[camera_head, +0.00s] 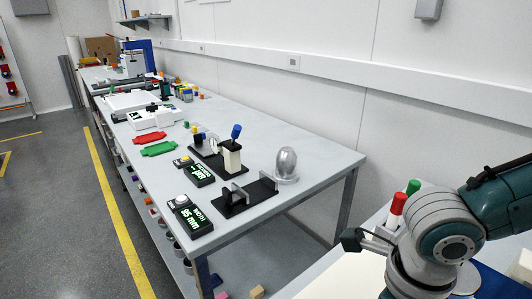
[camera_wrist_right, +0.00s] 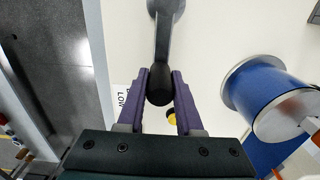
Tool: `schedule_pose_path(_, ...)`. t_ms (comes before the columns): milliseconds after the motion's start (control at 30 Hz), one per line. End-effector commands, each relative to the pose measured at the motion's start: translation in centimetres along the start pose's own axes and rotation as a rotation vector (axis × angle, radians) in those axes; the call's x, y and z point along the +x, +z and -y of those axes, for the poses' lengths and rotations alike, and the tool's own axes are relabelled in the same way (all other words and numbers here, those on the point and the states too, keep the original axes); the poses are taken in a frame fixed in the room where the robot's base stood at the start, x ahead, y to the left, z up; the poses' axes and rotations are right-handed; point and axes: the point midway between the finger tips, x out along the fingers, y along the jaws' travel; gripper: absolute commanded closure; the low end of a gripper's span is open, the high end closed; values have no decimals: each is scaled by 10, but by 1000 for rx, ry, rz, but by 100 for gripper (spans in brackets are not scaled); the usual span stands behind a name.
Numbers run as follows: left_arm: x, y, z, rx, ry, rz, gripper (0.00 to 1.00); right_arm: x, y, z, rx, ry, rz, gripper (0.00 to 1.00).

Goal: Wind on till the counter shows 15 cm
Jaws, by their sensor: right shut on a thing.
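In the right wrist view my right gripper (camera_wrist_right: 159,76) has its two purple fingers shut on a dark round knob (camera_wrist_right: 159,92). The knob sits at the end of a grey crank arm (camera_wrist_right: 163,40) that runs up to the top edge. A blue drum (camera_wrist_right: 262,92) with pale end rims stands to the right, apart from the fingers. In the head view my right arm comes in at the right; what its gripper holds cannot be made out there. No counter reading in cm is legible in either view. My left gripper is in neither view.
A red-topped (camera_head: 397,207) and a green-topped post (camera_head: 413,187) stand beside my right arm. A long grey bench (camera_head: 250,133) across the gap carries a display reading 95 mm (camera_head: 190,216), a glass dome (camera_head: 286,165) and several fixtures. A yellow floor line (camera_head: 119,220) runs along it.

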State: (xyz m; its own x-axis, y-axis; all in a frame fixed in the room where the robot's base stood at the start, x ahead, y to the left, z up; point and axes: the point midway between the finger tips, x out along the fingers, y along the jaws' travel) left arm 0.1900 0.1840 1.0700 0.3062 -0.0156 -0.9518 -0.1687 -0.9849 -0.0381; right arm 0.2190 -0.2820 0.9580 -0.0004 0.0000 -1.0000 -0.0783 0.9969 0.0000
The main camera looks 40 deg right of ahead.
Motion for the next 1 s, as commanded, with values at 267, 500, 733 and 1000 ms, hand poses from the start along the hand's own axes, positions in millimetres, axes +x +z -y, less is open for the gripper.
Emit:
schedule_pose_path(267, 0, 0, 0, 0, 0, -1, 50, 0, 0, -1, 0, 1, 1, 100)
schedule_pose_path(500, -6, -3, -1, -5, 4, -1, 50, -1, 6, -23, -1, 3, 3, 100)
schedule_pose_path(733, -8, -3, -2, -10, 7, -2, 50, 0, 8, -33, 0, 0, 3, 100)
schedule_pose_path(1000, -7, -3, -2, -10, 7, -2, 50, 0, 9, -34, 0, 1, 4, 100)
